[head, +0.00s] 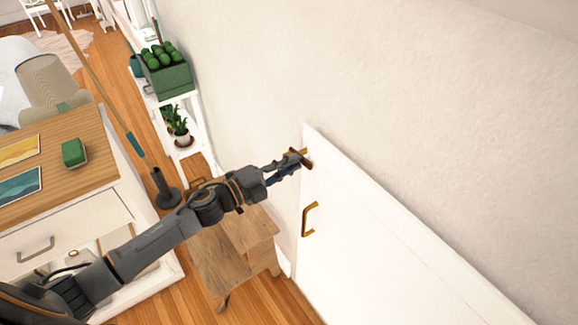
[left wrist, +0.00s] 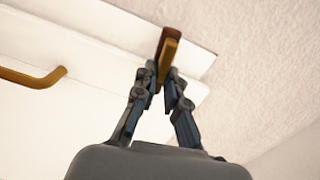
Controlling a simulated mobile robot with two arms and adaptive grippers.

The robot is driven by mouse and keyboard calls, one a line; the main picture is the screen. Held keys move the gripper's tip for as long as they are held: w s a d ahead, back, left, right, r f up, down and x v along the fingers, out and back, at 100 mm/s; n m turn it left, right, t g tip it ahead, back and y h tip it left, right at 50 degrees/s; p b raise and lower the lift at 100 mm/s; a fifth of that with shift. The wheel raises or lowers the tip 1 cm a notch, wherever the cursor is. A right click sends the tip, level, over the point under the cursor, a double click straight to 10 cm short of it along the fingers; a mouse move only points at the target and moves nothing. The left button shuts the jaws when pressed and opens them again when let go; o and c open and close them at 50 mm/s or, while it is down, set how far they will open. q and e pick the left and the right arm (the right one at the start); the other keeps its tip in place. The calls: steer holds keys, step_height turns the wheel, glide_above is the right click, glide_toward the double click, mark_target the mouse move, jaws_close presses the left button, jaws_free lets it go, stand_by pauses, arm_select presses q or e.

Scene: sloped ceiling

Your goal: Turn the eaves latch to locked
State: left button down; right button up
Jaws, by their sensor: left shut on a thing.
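The eaves latch (head: 305,160) is a small brown and brass piece at the upper left corner of the white eaves door (head: 370,245). My left gripper (head: 292,162) reaches it from the left and is shut on it. In the left wrist view the latch (left wrist: 168,48) stands out as a brass bar with a darker brown part behind, its near end between the fingertips (left wrist: 165,82). A brass pull handle (head: 309,219) is on the door below the latch; it also shows in the left wrist view (left wrist: 35,79). My right gripper is not in view.
A wooden step stool (head: 225,255) stands below my left arm. A white drawer cabinet with a wooden top (head: 95,175) is at the left. A white shelf with a green crate (head: 168,80) stands along the wall.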

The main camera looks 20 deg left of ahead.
arm_select(q)
steer(key=shift+f+m, duration=0.15)
steer(key=shift+m, duration=0.45)
steer(key=shift+b, duration=0.35)
steer(key=c, duration=1.4)
jaws_free()
steer(key=shift+s, duration=0.1)
steer(key=v, duration=1.2)
